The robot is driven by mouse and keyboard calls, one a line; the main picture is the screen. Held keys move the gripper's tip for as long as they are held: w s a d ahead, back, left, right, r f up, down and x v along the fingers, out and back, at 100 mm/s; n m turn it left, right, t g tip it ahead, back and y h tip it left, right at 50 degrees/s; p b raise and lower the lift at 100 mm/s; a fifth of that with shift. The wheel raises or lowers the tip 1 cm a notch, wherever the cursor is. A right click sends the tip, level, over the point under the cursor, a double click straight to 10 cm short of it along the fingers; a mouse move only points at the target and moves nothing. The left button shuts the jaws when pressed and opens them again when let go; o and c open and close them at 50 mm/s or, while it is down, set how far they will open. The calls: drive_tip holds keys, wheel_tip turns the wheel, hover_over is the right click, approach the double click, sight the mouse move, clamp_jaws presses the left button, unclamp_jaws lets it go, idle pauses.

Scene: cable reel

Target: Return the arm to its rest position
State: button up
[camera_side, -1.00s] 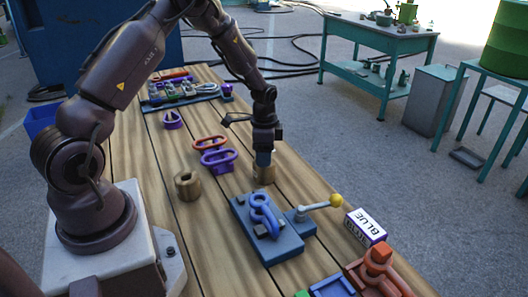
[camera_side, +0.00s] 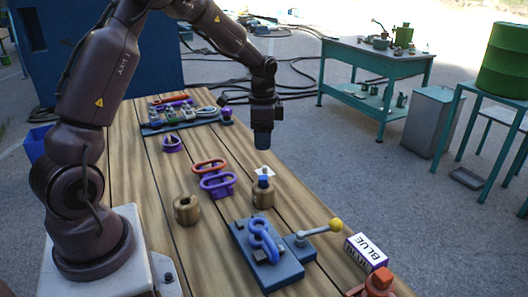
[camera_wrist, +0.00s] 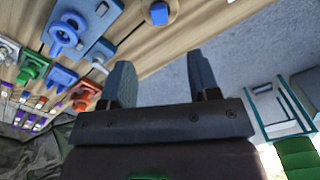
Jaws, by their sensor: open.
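My gripper (camera_side: 262,140) hangs in the air above the table's right edge, clear of the things on it. In the wrist view my gripper's two fingers (camera_wrist: 160,82) stand apart with nothing between them. Below it in the side view is a wooden cylinder (camera_side: 263,198) with a blue piece (camera_side: 263,182) upright in its top and something small and white behind it. The blue piece on its wooden holder also shows in the wrist view (camera_wrist: 159,13).
A blue clamp fixture (camera_side: 268,252) with a yellow-knobbed lever holds a blue eye part. A second wooden cylinder (camera_side: 187,209), red and purple links (camera_side: 217,185) and a BLUE-labelled box (camera_side: 367,251) are on the table. A tray of parts (camera_side: 180,122) lies at the far end.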

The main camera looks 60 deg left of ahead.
drive_tip(key=s+d+r+n+t, duration=0.5)
drive_tip(key=s+d+r, duration=1.1)
drive_tip(key=s, duration=0.4)
drive_tip(key=shift+d+n+t, duration=0.3)
drive_tip(key=shift+d+n, duration=0.1)
drive_tip(key=shift+d, duration=0.15)
